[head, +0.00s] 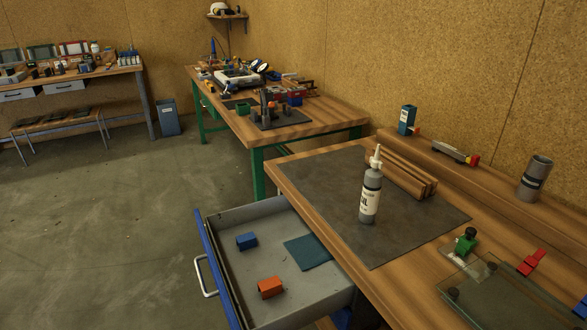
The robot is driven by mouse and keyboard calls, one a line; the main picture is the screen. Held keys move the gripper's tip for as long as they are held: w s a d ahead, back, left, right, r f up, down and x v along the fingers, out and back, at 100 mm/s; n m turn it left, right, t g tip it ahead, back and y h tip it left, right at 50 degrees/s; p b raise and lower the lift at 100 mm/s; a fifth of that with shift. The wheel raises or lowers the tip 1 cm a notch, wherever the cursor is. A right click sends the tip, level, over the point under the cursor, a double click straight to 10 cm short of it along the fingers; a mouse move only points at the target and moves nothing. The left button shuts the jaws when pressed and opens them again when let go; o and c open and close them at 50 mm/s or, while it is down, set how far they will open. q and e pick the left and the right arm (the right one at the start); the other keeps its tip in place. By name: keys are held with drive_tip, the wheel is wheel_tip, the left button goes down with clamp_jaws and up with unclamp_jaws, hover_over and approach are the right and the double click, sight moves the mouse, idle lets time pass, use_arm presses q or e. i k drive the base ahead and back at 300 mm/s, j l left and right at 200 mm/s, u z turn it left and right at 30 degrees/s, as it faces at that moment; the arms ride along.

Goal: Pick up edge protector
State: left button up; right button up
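No part is plainly marked as the edge protector; I cannot tell which small piece it is. A small blue block (246,241) and a small orange block (270,288) lie apart in the open drawer (236,305) of the near workbench (305,175). A red piece (531,263) sits at the right on the bench by a glass pane (500,305), and a blue piece (581,309) is cut by the right picture edge. Neither of my grippers shows in the head view.
A grey bottle (371,192) stands on the dark mat (320,190) beside wooden strips (402,172). A teal cloth (307,251) lies in the drawer. A green and black tool (466,241) stands by the glass. The floor (110,225) left of the drawer is clear.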

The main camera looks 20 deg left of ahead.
sight(248, 241)
drive_tip(key=k+u, duration=0.1)
drive_tip(key=u, duration=0.25)
drive_tip(key=k+j+u, duration=0.1)
drive_tip(key=u, duration=0.3)
drive_tip(key=j+u, duration=0.15)
drive_tip(key=u, duration=0.2)
drive_tip(key=k, duration=0.05)
